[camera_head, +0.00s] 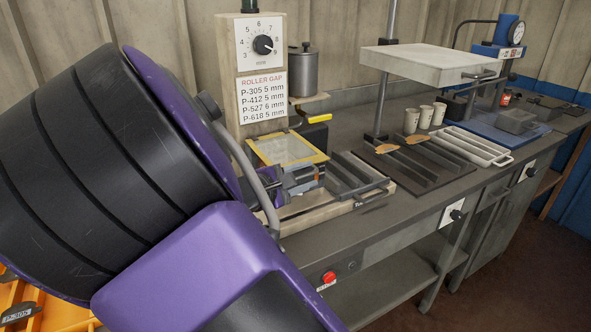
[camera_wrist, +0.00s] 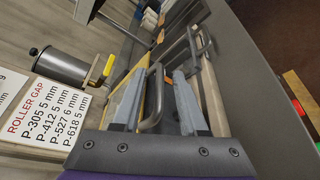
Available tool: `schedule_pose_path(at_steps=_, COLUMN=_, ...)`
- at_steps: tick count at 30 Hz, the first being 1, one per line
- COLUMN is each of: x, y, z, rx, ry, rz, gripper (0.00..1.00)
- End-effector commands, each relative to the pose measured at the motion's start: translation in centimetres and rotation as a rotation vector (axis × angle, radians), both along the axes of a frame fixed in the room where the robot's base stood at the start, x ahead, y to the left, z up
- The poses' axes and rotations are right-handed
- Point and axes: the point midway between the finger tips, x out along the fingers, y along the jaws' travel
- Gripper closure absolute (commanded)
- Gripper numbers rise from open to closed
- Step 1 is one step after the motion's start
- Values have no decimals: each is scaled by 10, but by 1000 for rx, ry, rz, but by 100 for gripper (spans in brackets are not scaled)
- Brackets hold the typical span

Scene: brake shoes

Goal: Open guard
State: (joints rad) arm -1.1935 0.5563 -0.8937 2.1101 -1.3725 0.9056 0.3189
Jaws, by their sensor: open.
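The guard (camera_head: 287,150) is a clear panel in a yellow frame, sloping at the foot of the beige roller machine. Its yellow frame also shows in the wrist view (camera_wrist: 127,92), partly hidden by my gripper. A grey U-shaped handle (camera_wrist: 154,98) stands beside the frame, between my two fingers. My gripper (camera_wrist: 158,85) is open around this handle; I cannot tell whether either finger touches it. In the head view my gripper (camera_head: 312,178) is just in front of the guard's lower edge, and the handle cannot be made out there.
The machine's dial (camera_head: 262,44) and roller gap sign (camera_head: 262,97) rise behind the guard. A yellow-handled lever (camera_head: 318,118) is close by. A tray with a bar handle (camera_head: 362,190) lies right of my gripper. Cups (camera_head: 424,117) and a white rack (camera_head: 470,145) stand farther right.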

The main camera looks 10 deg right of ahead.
Motion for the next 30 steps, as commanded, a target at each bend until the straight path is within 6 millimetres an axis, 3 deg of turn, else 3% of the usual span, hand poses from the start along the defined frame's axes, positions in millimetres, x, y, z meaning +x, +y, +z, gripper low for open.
schedule_pose_path(at_steps=4, x=0, y=0, z=0, rx=0, ry=0, rz=0, gripper=58)
schedule_pose_path(at_steps=12, x=0, y=0, z=0, rx=0, ry=0, rz=0, gripper=100)
schedule_pose_path(at_steps=30, x=-1, y=0, z=0, rx=0, ry=1, rz=0, gripper=100)
